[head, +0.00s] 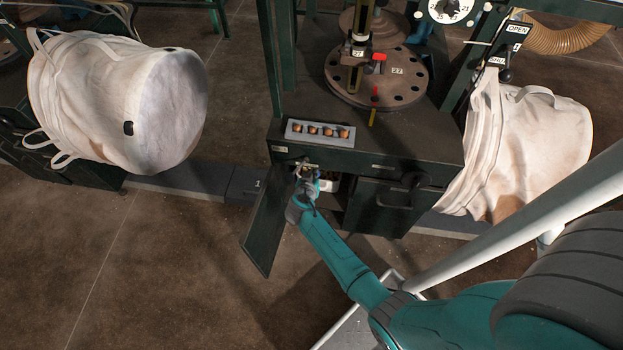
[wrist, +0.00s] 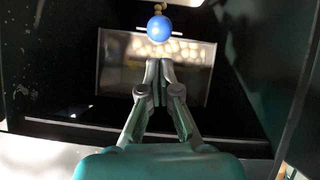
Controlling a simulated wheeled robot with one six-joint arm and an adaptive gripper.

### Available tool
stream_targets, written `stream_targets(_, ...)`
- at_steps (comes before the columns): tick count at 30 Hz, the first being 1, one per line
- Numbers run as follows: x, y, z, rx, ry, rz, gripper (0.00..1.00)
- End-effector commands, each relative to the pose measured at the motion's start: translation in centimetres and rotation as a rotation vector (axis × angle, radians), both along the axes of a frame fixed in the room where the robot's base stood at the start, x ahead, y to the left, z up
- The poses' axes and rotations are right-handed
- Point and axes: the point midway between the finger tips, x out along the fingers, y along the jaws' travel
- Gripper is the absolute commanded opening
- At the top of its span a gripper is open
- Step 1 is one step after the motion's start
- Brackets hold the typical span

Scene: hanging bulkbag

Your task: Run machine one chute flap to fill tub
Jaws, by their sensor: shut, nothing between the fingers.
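The machine (head: 420,160) in the middle of the head view has an open cabinet door (head: 272,222) at its lower left. My gripper (head: 306,172) is at that cabinet opening. In the wrist view my gripper (wrist: 160,66) is shut and empty. A blue ball knob (wrist: 160,28) appears just above and beyond its fingertips; I cannot tell whether they touch. A pale lit panel or opening (wrist: 118,65) is behind, with several rounded cream pieces at its top. I cannot tell which part is the chute flap. A white thing (head: 329,185), perhaps the tub, is partly hidden inside the cabinet.
A tray with several brown knobs (head: 320,133) sits on the machine's top, beside a round plate with holes (head: 340,85). White bulk bags hang at left (head: 90,100) and right (head: 545,135). Dark cabinet walls (wrist: 50,60) flank my gripper. Brown floor (head: 150,265) is clear at front left.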

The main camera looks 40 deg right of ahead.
Motion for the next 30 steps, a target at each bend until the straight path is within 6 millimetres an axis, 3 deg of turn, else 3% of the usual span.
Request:
stream_targets(10,1.5,-2.2,-1.7,0.001,0.001,0.0,0.0)
stream_targets(21,1.6,-2.2,-1.8,0.0,0.0,0.001,0.0)
stream_targets(30,0.9,-1.4,-3.9,0.001,0.002,0.002,0.0)
